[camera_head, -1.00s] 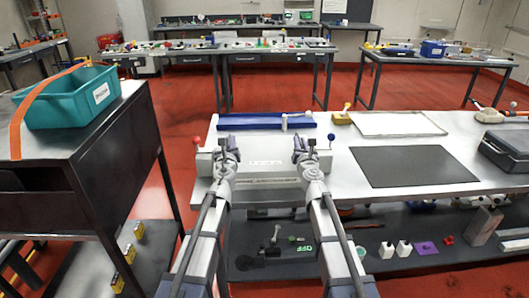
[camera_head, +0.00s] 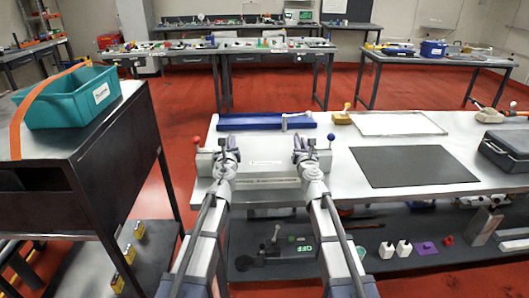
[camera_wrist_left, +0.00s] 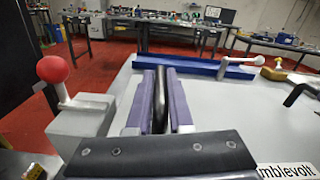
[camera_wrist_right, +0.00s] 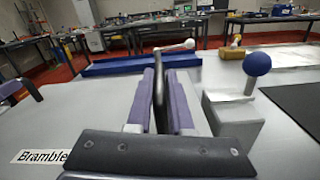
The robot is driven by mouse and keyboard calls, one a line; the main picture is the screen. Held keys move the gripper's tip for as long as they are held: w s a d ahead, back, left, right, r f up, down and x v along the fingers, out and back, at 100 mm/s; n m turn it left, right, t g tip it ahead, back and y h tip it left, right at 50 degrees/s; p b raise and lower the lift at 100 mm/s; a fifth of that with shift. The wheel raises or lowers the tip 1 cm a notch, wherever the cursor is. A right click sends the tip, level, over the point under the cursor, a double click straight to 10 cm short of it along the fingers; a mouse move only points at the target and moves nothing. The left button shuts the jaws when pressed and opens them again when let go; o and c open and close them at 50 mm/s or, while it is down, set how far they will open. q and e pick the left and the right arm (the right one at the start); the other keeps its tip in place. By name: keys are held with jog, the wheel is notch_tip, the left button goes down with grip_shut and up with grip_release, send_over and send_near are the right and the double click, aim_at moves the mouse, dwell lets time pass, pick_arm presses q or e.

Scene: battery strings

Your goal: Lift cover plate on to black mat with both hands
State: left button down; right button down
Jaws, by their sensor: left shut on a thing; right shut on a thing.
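The light grey cover plate (camera_head: 265,171) is at the left part of the work table, between my two grippers in the head view. My left gripper (camera_head: 227,152) is shut on the black handle (camera_wrist_left: 161,95) at the plate's left side. My right gripper (camera_head: 301,150) is shut on the black handle (camera_wrist_right: 159,85) at its right side. I cannot tell whether the plate is clear of what lies under it. The black mat (camera_head: 412,166) lies flat and empty on the table to the right, apart from the plate.
A red ball knob (camera_head: 196,141) and a blue ball knob (camera_head: 331,137) stand on blocks beside the plate. A blue tray (camera_head: 255,122) lies behind it. A white-topped tray (camera_head: 398,124) is behind the mat, and a dark case (camera_head: 508,150) is right of it.

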pick_arm(q)
jog(key=shift+w+r, duration=0.1)
jog(key=shift+r, duration=0.05)
pick_arm(e)
jog(key=shift+w+r, duration=0.1)
jog(key=shift+r, duration=0.05)
